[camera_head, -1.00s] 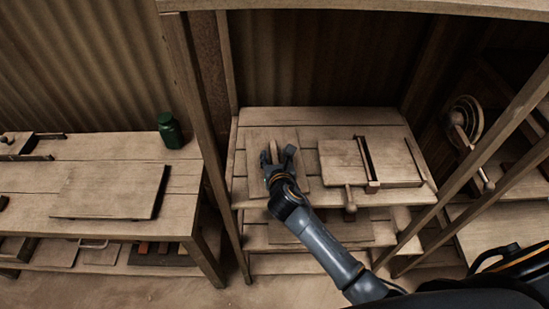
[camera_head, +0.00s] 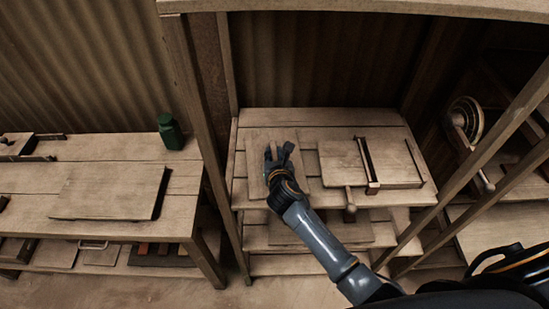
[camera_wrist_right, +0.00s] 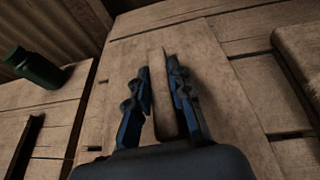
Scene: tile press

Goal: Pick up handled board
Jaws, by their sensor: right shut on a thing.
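The handled board (camera_head: 257,142) is a flat wooden panel lying on the left part of the shelf top. In the right wrist view the board (camera_wrist_right: 218,95) fills the middle, with a narrow raised wooden handle (camera_wrist_right: 165,115) along it. My right gripper (camera_head: 279,151) is over the board, its fingers on either side of the handle. In the wrist view the right gripper (camera_wrist_right: 159,68) is shut on this handle, pointing down along it. The board looks flat on the shelf; I cannot tell any gap below it. My left gripper is not in view.
A second wooden board with a frame (camera_head: 340,163) lies to the right on the same shelf (camera_head: 290,116). Shelf posts (camera_head: 205,110) stand left and right. A table (camera_head: 180,215) at left carries a flat panel (camera_head: 108,190) and a green bottle (camera_head: 170,131).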

